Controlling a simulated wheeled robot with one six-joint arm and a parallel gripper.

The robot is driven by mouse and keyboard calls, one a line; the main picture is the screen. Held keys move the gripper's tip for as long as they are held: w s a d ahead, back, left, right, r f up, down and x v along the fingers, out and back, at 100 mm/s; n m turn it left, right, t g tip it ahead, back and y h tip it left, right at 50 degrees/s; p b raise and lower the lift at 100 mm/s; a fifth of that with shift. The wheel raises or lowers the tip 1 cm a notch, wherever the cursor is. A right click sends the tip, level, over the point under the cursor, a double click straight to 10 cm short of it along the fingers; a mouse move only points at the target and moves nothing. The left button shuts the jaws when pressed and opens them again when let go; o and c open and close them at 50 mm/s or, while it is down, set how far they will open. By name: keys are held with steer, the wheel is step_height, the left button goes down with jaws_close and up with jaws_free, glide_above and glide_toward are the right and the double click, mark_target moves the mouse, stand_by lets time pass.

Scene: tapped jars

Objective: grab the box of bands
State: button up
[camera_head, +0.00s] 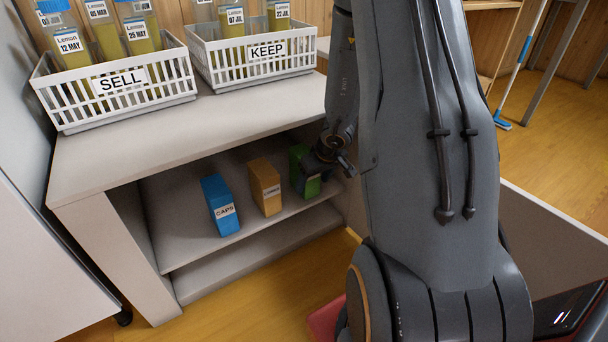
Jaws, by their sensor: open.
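Three upright boxes stand in a row on the shelf under the counter. The blue box (218,204) on the left is labelled CAPS. The orange box (264,184) in the middle has a small label that I cannot read surely. The green box (298,160) is on the right, and its label is mostly hidden by my gripper. I cannot read the word bands on any box. My gripper (334,157) is open, in front of the green box's right part. I cannot tell whether it touches the box.
The countertop (170,135) is above the boxes. It bears a white SELL basket (170,88) and a white KEEP basket (290,62), both holding jars labelled Lemon or dated. A lower shelf (250,255) is empty. My arm hides the right side.

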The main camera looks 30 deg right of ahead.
steer(key=shift+d+f, duration=0.1)
steer(key=c, duration=1.3)
